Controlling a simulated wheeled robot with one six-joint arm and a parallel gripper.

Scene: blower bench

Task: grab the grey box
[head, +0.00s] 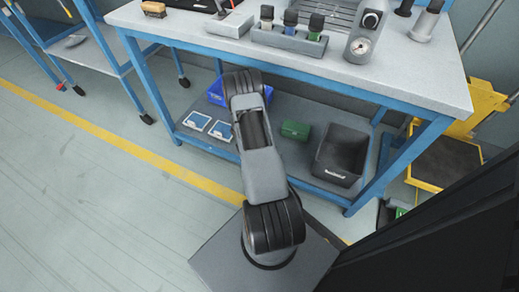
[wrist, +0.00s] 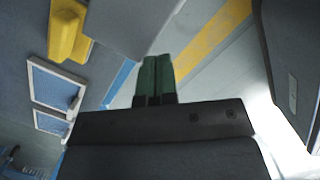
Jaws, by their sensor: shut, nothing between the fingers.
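A light grey box (head: 230,24) sits on the bench top near its front edge, beside a dark flat object. In the wrist view, a plain grey shape (wrist: 130,22) shows at the top; I cannot tell whether it is a box. My gripper (wrist: 156,62) has two dark green fingers that are shut together with nothing between them. The fingers point towards the grey shape and appear apart from it. In the head view, my arm stands in front of the bench and the gripper's fingers cannot be made out.
The bench (head: 420,85) also bears a holder with several coloured items (head: 290,38) and a gauge unit (head: 362,45). Its lower shelf holds a dark bin (head: 342,155), a green box (head: 295,130) and blue-and-white items (head: 197,121).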

